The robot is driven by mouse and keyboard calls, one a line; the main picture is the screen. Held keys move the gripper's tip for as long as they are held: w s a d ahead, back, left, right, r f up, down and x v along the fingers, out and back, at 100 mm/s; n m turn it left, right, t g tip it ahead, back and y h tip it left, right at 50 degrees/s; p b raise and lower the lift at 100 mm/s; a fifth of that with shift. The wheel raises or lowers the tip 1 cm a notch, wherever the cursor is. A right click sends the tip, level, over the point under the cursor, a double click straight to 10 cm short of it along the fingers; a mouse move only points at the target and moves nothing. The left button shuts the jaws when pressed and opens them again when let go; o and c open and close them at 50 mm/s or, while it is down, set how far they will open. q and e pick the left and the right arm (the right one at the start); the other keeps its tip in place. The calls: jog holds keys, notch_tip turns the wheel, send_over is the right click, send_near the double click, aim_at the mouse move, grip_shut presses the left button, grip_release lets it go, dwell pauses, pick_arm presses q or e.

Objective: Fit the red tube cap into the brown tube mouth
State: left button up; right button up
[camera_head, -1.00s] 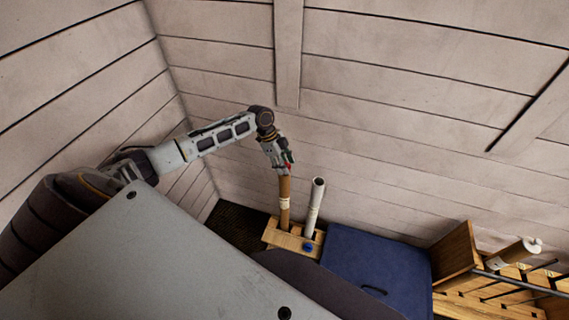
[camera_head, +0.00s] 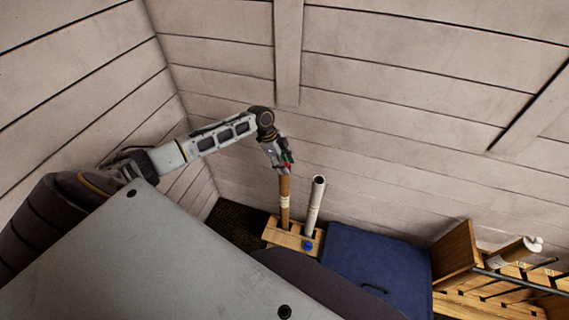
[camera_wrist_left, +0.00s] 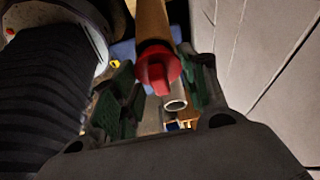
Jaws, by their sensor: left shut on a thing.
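The brown tube (camera_head: 284,196) stands upright in a wooden rack (camera_head: 285,237), with a pale band around it. The red cap (camera_wrist_left: 158,68), with a raised grip, is at the tube's mouth end in the left wrist view. It lies over the mouth, and how deep it sits cannot be told. My left gripper (camera_head: 288,162) is above the tube top, its green-padded fingers on either side of the cap, shut on it. The brown tube also shows in the left wrist view (camera_wrist_left: 152,22). My right gripper is not in view.
A white tube (camera_head: 315,205) stands open in the same rack, just right of the brown one. A blue knob (camera_head: 308,246) is on the rack's front. A dark blue box (camera_head: 370,265) and wooden shelving (camera_head: 457,252) lie to the right. The plank wall is close behind.

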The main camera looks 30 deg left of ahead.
pick_arm(q)
jog(key=shift+f+b, duration=0.4)
jog(key=shift+f, duration=0.7)
dwell(0.3)
jog(key=o, duration=0.8)
jog(key=shift+v, duration=6)
jog(key=shift+a+f, duration=0.1)
